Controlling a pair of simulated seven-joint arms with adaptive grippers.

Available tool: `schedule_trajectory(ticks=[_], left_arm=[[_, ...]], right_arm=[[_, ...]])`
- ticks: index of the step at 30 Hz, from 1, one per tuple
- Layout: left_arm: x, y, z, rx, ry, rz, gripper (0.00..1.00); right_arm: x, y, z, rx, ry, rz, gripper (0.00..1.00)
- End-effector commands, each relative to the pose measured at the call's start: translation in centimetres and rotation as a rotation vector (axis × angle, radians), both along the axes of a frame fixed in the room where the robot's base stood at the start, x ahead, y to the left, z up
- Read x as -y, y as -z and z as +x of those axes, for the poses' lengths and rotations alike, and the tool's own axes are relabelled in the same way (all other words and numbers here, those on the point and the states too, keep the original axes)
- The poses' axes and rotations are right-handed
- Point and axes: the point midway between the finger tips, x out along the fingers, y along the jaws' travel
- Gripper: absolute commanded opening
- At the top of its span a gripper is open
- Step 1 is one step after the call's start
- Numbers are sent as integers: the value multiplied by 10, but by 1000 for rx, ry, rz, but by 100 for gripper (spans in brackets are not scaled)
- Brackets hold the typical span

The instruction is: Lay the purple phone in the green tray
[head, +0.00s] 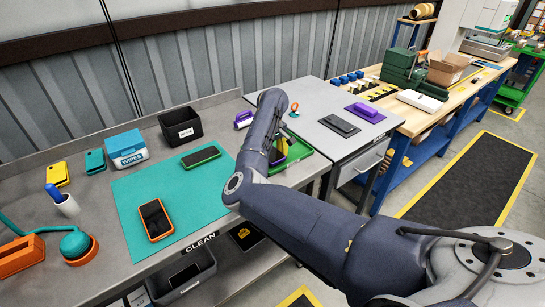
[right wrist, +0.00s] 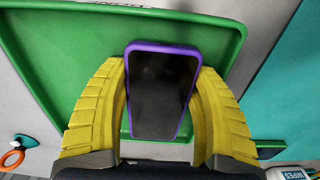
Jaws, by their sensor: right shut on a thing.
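The purple phone (right wrist: 163,92), with a dark screen and purple rim, is between the yellow fingers of my right gripper (right wrist: 160,80), which is shut on it. In the right wrist view it stands out in front of the green tray (right wrist: 60,50); I cannot tell whether it touches the tray floor. In the head view the green tray (head: 306,148) lies on the grey bench, and my right arm hides much of it. My right gripper (head: 279,155) is over the tray there, with the phone mostly hidden. My left gripper is not in view.
A teal mat (head: 185,200) left of the tray holds an orange phone (head: 155,219) and a green phone (head: 201,156). A black bin (head: 180,126) and a wipes box (head: 126,149) stand behind. A dark flat item (head: 340,125) lies on the grey table to the right.

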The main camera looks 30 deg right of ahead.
Motion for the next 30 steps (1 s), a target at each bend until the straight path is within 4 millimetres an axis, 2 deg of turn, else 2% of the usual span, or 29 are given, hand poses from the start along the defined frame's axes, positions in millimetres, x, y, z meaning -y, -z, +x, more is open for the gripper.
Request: schedule_trajectory(ticks=[1, 14, 15, 21, 30], left_arm=[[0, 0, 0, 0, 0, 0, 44], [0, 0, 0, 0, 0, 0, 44], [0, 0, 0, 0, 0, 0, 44], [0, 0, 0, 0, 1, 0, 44], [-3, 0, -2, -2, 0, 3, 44]], right_arm=[[-2, 8, -4, -12, -2, 6, 37], [-2, 9, -4, -13, -3, 8, 37], [-2, 9, -4, -14, -3, 8, 67], [-2, 9, -4, -13, -3, 8, 90], [-2, 7, -4, -14, -2, 7, 90]])
